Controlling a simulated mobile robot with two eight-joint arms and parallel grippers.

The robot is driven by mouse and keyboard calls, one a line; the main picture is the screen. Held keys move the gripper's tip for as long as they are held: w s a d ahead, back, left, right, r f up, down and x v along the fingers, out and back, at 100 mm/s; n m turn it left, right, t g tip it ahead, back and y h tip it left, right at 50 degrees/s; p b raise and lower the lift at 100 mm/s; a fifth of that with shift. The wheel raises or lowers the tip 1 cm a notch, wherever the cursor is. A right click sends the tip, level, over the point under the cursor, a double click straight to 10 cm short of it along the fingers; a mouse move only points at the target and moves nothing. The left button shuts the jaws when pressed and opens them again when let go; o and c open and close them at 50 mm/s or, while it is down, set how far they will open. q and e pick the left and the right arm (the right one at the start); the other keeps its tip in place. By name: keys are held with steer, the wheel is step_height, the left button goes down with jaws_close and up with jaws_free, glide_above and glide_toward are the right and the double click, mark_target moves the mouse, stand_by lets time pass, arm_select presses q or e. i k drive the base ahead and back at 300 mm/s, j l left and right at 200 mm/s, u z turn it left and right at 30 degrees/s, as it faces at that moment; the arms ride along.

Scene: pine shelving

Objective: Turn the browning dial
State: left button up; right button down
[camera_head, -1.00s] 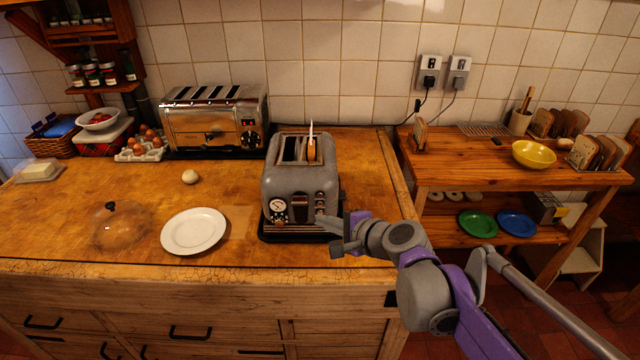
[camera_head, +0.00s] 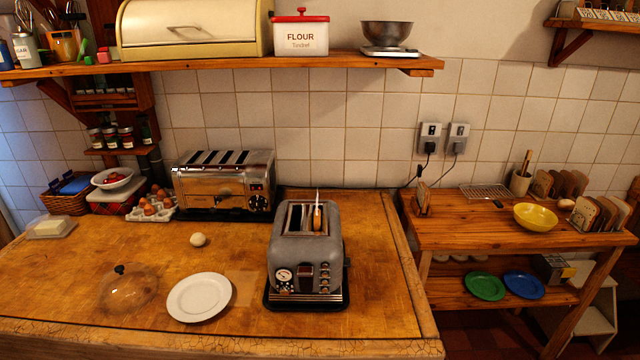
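Which of these is the browning dial I cannot tell. A larger chrome toaster (camera_head: 222,184) with several slots and its own front knobs stands behind it to the left. Neither of my grippers is in view.
A white plate (camera_head: 199,297), a clear dome (camera_head: 128,290) and a pale round item (camera_head: 198,240) lie left of the grey toaster. A wall shelf (camera_head: 220,62) hangs above. A side table (camera_head: 470,232) with a yellow bowl (camera_head: 535,217) stands right. Counter right of the toaster is clear.

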mark_target(284, 290)
steer(key=j+z, duration=0.15)
steer(key=j, duration=0.25)
steer(key=k+j+z, duration=0.2)
steer(key=j, duration=0.2)
steer(key=j+z, duration=0.15)
steer(key=j, duration=0.3)
